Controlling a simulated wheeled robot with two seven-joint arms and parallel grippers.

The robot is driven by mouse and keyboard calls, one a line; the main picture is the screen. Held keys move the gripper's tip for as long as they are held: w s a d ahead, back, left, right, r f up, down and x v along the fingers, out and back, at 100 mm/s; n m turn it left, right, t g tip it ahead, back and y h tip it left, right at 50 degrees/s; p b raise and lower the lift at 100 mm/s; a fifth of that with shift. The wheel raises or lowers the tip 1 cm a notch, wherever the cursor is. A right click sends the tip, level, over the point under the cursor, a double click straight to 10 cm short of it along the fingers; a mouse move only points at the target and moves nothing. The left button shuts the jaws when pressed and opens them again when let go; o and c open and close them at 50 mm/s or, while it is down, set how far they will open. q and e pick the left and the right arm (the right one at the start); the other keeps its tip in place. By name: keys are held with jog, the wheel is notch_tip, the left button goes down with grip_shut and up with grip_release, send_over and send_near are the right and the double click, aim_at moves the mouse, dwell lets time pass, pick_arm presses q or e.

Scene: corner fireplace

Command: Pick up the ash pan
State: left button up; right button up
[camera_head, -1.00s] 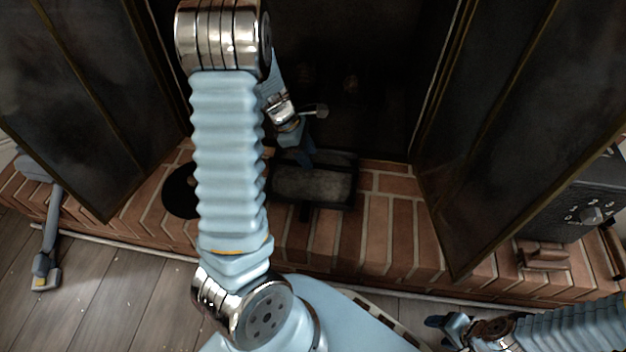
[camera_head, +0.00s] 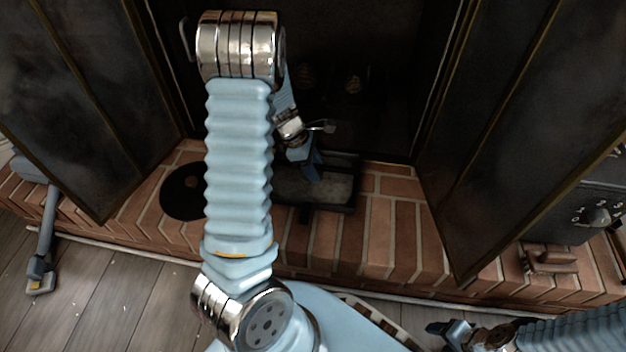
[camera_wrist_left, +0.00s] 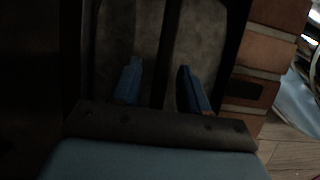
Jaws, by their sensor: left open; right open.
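The ash pan (camera_head: 335,189) is a dark, shallow rectangular tray with a greyish ash-coloured inside. It sits on the brick hearth at the firebox opening, with a short handle at its front. My left gripper (camera_head: 313,172) is over the pan's rear-middle part, pointing down, open. In the left wrist view the open fingers (camera_wrist_left: 161,88) stand on either side of a dark bar that runs across the pan (camera_wrist_left: 205,40). I cannot tell whether the fingers touch it. My right gripper (camera_head: 440,334) is open at the bottom right, away from the pan.
Dark glass doors stand open at left (camera_head: 90,100) and right (camera_head: 510,130) of the firebox. A black round disc (camera_head: 182,190) lies left on the brick hearth (camera_head: 385,235). A dark box with knobs (camera_head: 590,215) stands at the right. Bricks right of the pan are clear.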

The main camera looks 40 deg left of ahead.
pick_arm(q)
grip_shut()
dwell(0.3)
jog(key=shift+r, duration=0.25)
notch_tip(320, 180, up, 4)
jog(key=shift+s+d+r+p, duration=0.1)
jog(key=shift+p, duration=1.05)
notch_tip(320, 180, up, 6)
jog(key=p, duration=0.3)
send_over(310, 195)
jog(key=s+d+r+p, duration=0.2)
jog(key=s+d+p, duration=0.1)
jog(key=s, duration=0.5)
jog(key=shift+d+r+p, duration=0.15)
jog(key=shift+r+p, duration=0.2)
jog(key=shift+p, duration=0.25)
